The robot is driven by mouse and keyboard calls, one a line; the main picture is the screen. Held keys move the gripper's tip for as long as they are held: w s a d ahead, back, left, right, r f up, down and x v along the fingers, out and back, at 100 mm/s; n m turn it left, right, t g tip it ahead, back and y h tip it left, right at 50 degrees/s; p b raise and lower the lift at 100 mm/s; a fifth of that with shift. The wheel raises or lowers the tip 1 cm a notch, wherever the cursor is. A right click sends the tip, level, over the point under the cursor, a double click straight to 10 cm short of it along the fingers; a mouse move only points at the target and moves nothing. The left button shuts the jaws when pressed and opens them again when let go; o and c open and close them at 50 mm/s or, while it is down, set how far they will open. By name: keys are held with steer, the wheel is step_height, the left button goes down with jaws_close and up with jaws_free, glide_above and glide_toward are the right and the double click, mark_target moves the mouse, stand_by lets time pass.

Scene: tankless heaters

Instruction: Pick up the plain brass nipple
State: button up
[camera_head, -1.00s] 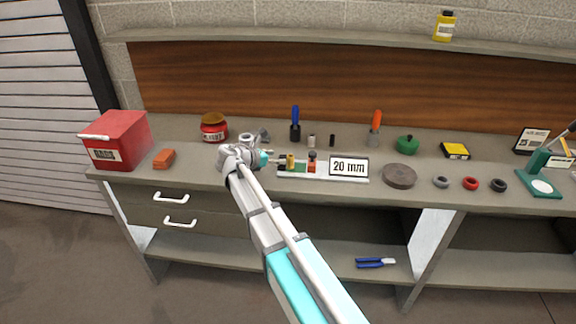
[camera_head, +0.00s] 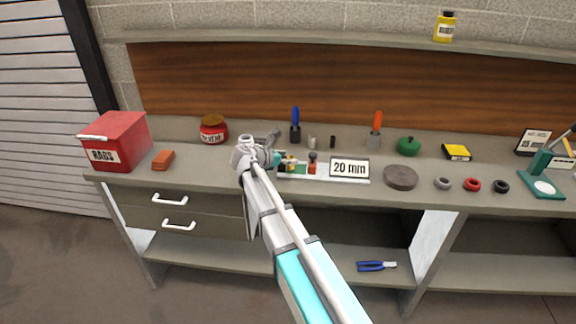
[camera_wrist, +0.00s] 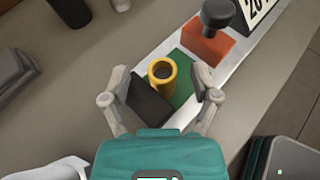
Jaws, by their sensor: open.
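The plain brass nipple (camera_wrist: 163,72) stands upright on a green patch (camera_wrist: 183,85) of a pale tray, seen from above in the wrist view. Its open end faces the camera. My gripper (camera_wrist: 162,88) is open, with one finger on each side of the nipple and a visible gap to each. In the head view my gripper (camera_head: 276,158) is over the left end of the tray (camera_head: 325,178); the nipple is small and partly hidden there. A black block (camera_wrist: 148,101) sits close beside the nipple in the wrist view.
An orange block with a black knob (camera_wrist: 207,46) is right of the nipple on the tray. A "20 mm" sign (camera_head: 349,168) stands at the tray's right end. A red tin (camera_head: 213,130) and blue-handled tool (camera_head: 295,125) stand behind.

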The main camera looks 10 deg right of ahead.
steer(key=shift+w+d+f, duration=0.3)
steer(key=shift+d, duration=0.25)
steer(key=shift+c, duration=0.2)
jaws_close()
